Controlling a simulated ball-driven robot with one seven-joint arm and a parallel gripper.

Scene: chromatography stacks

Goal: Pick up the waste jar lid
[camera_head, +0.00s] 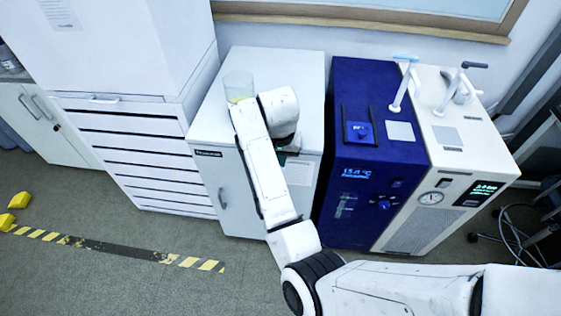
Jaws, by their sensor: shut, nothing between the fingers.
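A clear glass jar (238,86) with a pale yellow bottom stands upright on the white cabinet top (290,65). I cannot make out a separate lid; my arm covers part of the cabinet top. My white wrist is bent over the cabinet just right of the jar. My gripper (284,157) shows only as a small dark part below the wrist, near the cabinet's front edge. It is shut with nothing held, and its fingertips are mostly hidden behind my arm.
A blue instrument (362,85) and a cream instrument with a gauge (450,145) stand right of the cabinet, with upright handles on top. A drawer unit (145,150) stands left. The cabinet's back right top is clear. Yellow-black tape (110,248) marks the floor.

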